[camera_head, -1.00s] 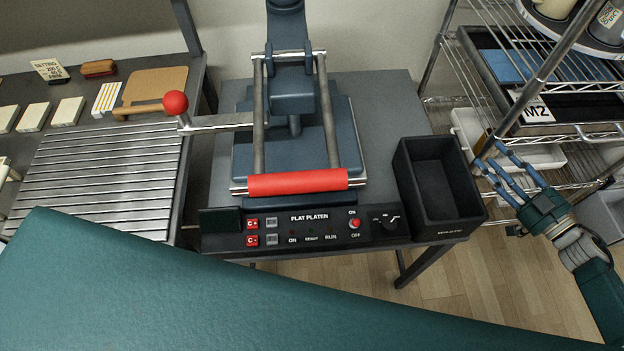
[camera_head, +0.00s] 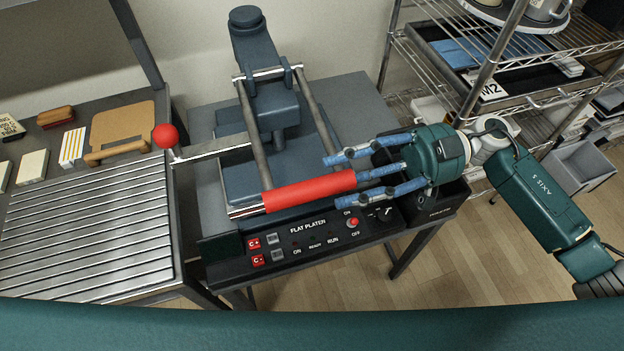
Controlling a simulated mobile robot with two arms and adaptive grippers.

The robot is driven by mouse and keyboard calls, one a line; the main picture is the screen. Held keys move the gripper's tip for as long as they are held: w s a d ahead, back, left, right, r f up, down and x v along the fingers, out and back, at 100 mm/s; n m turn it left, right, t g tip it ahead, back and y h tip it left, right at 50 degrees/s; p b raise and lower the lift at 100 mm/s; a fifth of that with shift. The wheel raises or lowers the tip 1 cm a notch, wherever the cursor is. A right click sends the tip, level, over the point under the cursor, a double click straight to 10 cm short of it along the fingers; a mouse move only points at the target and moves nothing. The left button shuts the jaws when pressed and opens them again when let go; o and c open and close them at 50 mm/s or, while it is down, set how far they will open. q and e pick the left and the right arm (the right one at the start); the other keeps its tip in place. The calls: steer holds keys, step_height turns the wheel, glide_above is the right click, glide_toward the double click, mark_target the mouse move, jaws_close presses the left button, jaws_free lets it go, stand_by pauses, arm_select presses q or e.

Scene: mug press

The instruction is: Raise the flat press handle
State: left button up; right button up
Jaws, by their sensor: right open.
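The flat press (camera_head: 253,180) stands on a grey table, with its FLAT PLATEN control panel at the front. Its handle is a red grip bar (camera_head: 308,191) joined by two grey side bars to the rear column. The handle is down, with the red bar low at the front of the press. My right gripper (camera_head: 335,176) is open at the right end of the red bar, its blue fingers pointing left and spread around that end. I cannot tell whether they touch it. My left gripper is not in view.
A lever with a red ball (camera_head: 166,136) sticks out left of the press. A black bin (camera_head: 439,209) sits under my right gripper, partly hidden. A slatted metal table (camera_head: 85,225) is at left, and a wire shelf (camera_head: 515,108) with trays is at right.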

mark_target(312, 189)
steer(key=x, duration=0.4)
steer(key=shift+s+a+r+p, duration=0.1)
steer(key=shift+a+p, duration=0.05)
steer(key=shift+p, duration=0.25)
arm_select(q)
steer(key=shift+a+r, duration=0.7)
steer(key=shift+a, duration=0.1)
arm_select(e)
steer(key=shift+s+a, duration=0.1)
steer(key=shift+a, duration=0.35)
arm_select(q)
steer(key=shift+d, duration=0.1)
arm_select(e)
jaws_close()
